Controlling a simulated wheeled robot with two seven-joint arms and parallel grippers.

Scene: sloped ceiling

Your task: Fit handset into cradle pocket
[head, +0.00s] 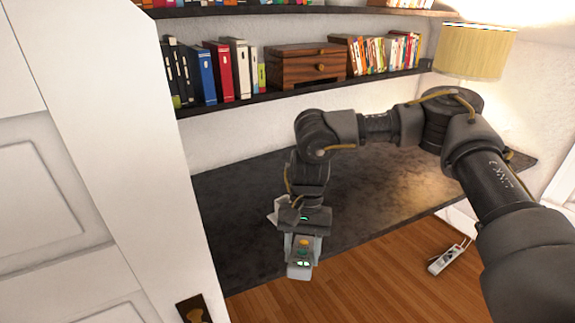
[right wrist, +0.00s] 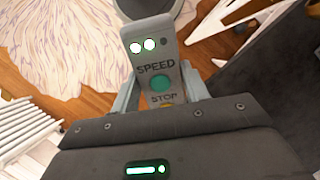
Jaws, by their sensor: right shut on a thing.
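The grey handset (head: 299,270) is in my right gripper (head: 302,248), which is shut on it. In the head view its lower end hangs out below the fingers, near the front edge of the dark desk. The right wrist view shows the handset (right wrist: 155,70) between the two fingers, with the words SPEED and STOP, a green button and lit round spots. A small part of a pale object (head: 275,211) shows behind my right wrist at the desk; I cannot tell if it is the cradle. The cradle pocket is not clearly seen. My left gripper is not in view.
The dark desk (head: 235,200) is mostly bare. A shelf (head: 300,84) with books and a wooden drawer box runs above it. A lamp (head: 475,50) stands at right. A white door (head: 110,160) fills the left. A power strip (head: 447,260) lies on the wooden floor.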

